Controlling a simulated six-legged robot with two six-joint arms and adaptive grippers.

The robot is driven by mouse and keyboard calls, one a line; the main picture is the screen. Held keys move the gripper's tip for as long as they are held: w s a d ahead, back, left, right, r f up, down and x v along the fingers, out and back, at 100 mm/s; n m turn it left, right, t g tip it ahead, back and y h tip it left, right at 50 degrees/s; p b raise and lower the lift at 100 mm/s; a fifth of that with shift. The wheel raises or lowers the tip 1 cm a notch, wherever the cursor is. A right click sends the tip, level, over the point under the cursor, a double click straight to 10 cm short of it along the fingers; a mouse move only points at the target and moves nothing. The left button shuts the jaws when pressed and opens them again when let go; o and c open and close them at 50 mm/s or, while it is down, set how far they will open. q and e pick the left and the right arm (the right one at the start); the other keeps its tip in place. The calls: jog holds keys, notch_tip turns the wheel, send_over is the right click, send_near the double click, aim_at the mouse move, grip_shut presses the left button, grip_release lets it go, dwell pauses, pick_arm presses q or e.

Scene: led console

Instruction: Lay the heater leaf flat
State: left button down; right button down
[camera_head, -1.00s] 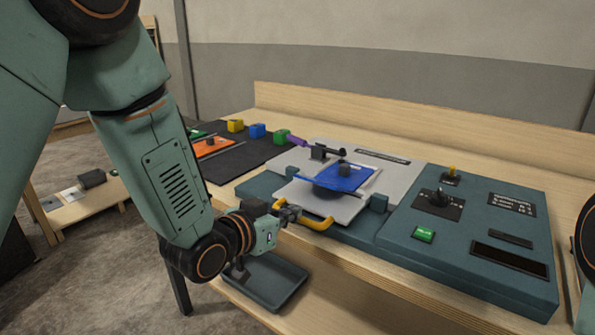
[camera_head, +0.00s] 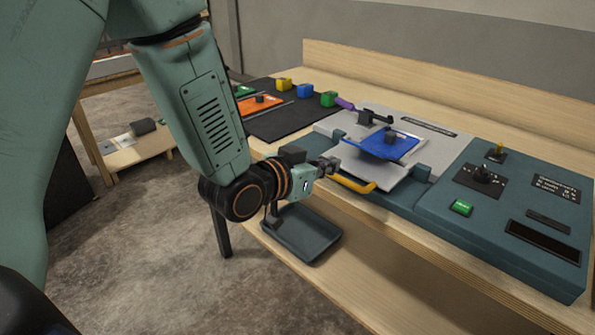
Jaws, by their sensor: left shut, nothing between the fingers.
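The heater leaf appears to be the pale grey plate (camera_head: 400,183) with a yellow bar handle (camera_head: 355,185) on its front edge, on the teal console. A blue panel (camera_head: 377,148) with a dark knob sits over it. I cannot tell exactly how far the leaf is tilted. My left gripper (camera_head: 329,166) is shut and empty, close to the left end of the handle; whether it touches is unclear. My right gripper is out of view.
A dark mat (camera_head: 277,123) with coloured blocks lies at the left. A grey tray (camera_head: 300,234) sits below my left gripper.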

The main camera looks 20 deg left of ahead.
pick_arm(q)
jog(key=s+a, duration=0.2)
jog(key=s, duration=0.4)
jog(key=shift+s+a+p, duration=0.3)
jog(key=shift+a+p, duration=0.05)
jog(key=shift+p, duration=0.1)
jog(key=shift+s+r, duration=0.15)
jog(key=shift+s, duration=0.1)
